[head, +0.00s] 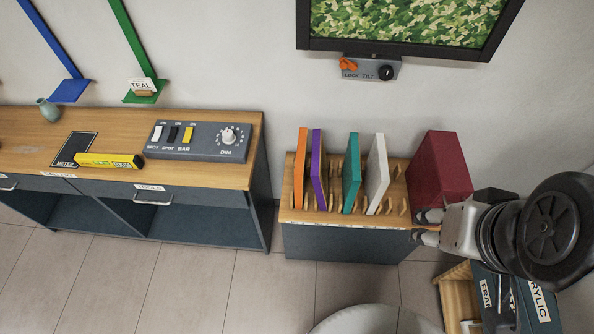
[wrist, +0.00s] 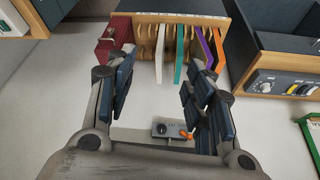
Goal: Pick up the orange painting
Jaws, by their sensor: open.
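The orange painting (head: 300,168) stands upright in the wooden slotted rack (head: 287,214), at its far left in the head view. In the wrist view the orange painting (wrist: 220,49) is at the right end of the row. A purple panel (head: 317,170) stands close beside it. My gripper (head: 428,226) is at the rack's right side in the head view, beside the dark red block and well apart from the orange painting. In the wrist view my gripper (wrist: 160,108) has its fingers spread wide with nothing between them.
A teal panel (head: 351,173), a white panel (head: 377,174) and a dark red block (head: 438,168) share the rack. A cabinet with a dimmer panel (head: 197,140) stands left. A framed picture (head: 400,20) and a lock-tilt box (head: 371,69) are on the wall above.

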